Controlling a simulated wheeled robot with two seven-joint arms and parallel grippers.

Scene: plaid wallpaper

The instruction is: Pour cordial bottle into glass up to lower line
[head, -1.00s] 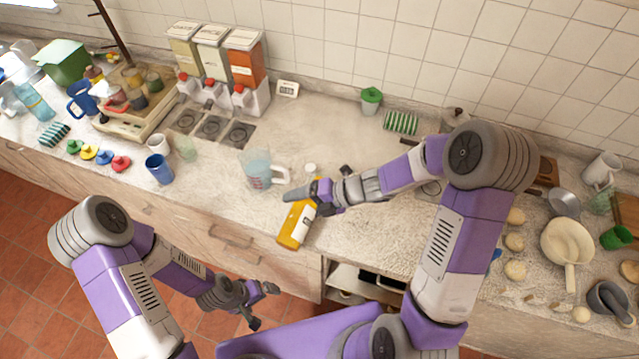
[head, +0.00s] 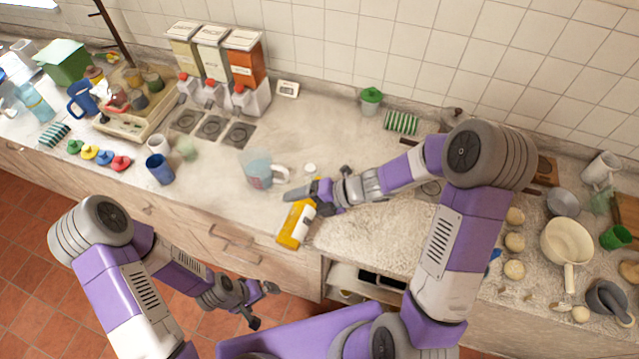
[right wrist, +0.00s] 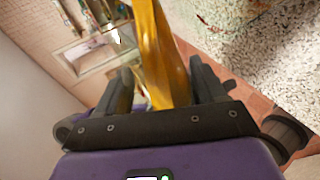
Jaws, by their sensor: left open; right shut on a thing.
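The yellow-orange cordial bottle (head: 291,232) with a pale label is at the counter's front edge in the head view. My right gripper (head: 312,197) is shut on it and covers its upper part. In the right wrist view the bottle (right wrist: 160,55) stands between the two fingers. I cannot tell its exact tilt or whether it touches the counter. A pale, see-through glass (head: 187,148) stands further left, by the cups. No line on it can be made out. My left gripper (head: 262,304) is open and empty, low in front of the counter.
A clear jug with a handle (head: 258,170) stands just left of my right gripper. A small white round thing (head: 310,168) lies behind the gripper. A blue cup (head: 159,169) and a white mug (head: 158,143) flank the glass. Dispensers (head: 213,60) stand behind.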

